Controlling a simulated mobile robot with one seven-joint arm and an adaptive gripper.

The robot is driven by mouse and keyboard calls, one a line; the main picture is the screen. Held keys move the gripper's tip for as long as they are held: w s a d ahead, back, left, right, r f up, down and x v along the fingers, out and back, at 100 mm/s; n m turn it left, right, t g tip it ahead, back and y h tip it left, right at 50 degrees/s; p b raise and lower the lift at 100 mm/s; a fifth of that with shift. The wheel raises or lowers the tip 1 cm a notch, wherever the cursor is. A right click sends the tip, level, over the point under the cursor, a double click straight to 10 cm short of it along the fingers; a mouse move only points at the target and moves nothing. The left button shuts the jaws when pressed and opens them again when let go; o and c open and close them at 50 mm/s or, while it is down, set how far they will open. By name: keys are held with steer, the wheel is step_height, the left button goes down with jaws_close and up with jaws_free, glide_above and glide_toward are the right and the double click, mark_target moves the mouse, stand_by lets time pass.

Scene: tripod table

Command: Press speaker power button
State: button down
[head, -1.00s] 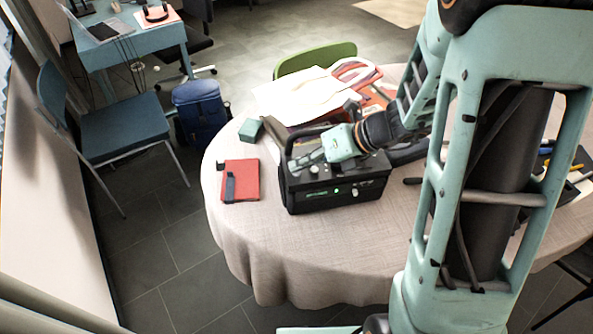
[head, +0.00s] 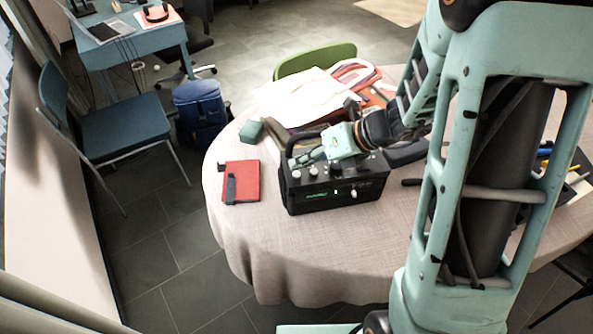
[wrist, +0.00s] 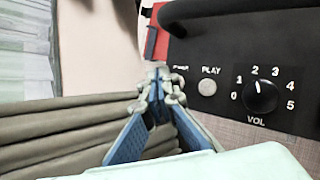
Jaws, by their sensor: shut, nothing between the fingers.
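The black speaker (head: 352,195) stands on the round table near its left side, with a green display and a small green mark on its front. My gripper (head: 300,160) is above the speaker's top left part. In the wrist view my gripper (wrist: 158,85) is shut and empty, its fingertips together just left of the round PLAY button (wrist: 207,87). The POWER label is partly covered by the fingertips. The power button itself is hidden behind them, and I cannot tell whether they touch it. The VOL knob (wrist: 259,96) is to the right.
The speaker's handle (head: 303,137) rises close behind my gripper. A red notebook (head: 241,181) lies left of the speaker, with a small green box (head: 251,131) behind it. Papers and a bag lie behind the speaker. The tablecloth (head: 285,250) in front is clear.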

mark_target(300, 174)
step_height(300, 174, up, 5)
steer(key=p, duration=0.5)
steer(key=shift+r, duration=0.1)
stand_by(0.7)
